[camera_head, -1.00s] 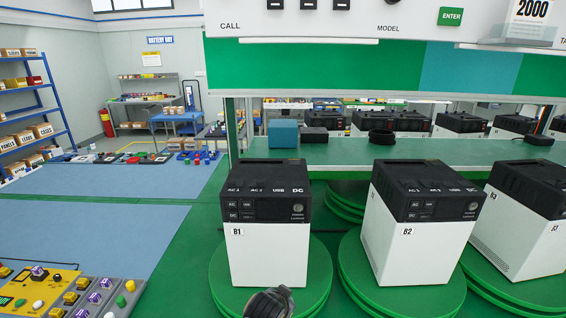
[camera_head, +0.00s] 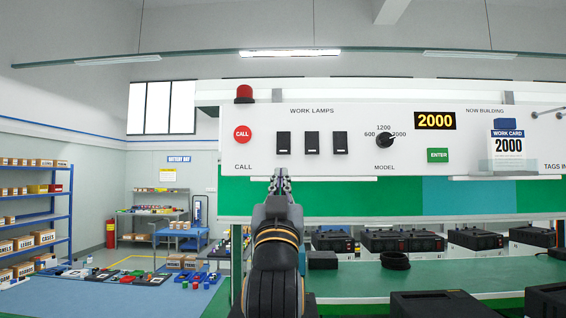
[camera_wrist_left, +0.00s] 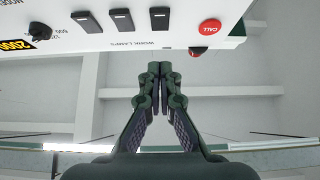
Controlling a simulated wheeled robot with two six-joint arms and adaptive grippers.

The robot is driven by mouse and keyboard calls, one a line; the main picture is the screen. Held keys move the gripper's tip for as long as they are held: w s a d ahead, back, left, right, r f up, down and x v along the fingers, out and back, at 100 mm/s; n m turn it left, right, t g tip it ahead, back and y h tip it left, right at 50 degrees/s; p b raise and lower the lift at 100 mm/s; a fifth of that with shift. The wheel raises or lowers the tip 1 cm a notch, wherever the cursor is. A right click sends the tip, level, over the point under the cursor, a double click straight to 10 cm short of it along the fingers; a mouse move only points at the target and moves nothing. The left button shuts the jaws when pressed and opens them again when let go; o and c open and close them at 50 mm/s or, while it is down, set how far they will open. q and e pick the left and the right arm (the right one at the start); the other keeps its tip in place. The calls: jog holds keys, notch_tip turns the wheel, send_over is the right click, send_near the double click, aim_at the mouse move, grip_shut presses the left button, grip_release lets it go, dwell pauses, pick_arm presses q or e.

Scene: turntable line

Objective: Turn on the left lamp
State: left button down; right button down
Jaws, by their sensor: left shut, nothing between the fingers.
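Three black rocker switches sit under the words WORK LAMPS on the white panel (camera_head: 365,165): the left switch (camera_head: 284,143), the middle switch (camera_head: 312,143) and the right switch (camera_head: 340,143). My left gripper (camera_head: 279,174) points up just below the left switch in the head view, its fingers together and empty. In the upside-down left wrist view, the fingertips (camera_wrist_left: 160,67) appear apart from the left switch (camera_wrist_left: 160,20), which is nearest the CALL button. Whether they touch the panel is unclear. My right gripper is out of view.
The red CALL button (camera_head: 242,134) is left of the switches. The MODEL knob (camera_head: 385,140) and green ENTER button (camera_head: 438,155) are to the right. A ledge (camera_head: 340,179) runs below. Overhead, the middle light bar (camera_head: 290,52) glows bright; the side bars look dimmer.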

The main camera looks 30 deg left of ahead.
aim_at(284, 148)
pick_arm(q)
jog(key=shift+w+a, duration=0.1)
jog(key=shift+w, duration=0.1)
jog(key=shift+r, duration=0.1)
jog(key=p+x, duration=0.2)
jog(key=x, duration=0.2)
jog(key=f+p+x, duration=0.1)
jog(key=p+x, duration=0.2)
jog(key=x, duration=0.1)
jog(key=w+p+x, duration=0.1)
jog(key=p+x, duration=0.2)
jog(key=x, duration=0.1)
jog(key=shift+a+f, duration=0.25)
jog(key=shift+w+a+f, duration=0.3)
jog(key=shift+w+a, duration=0.05)
jog(key=shift+w, duration=0.2)
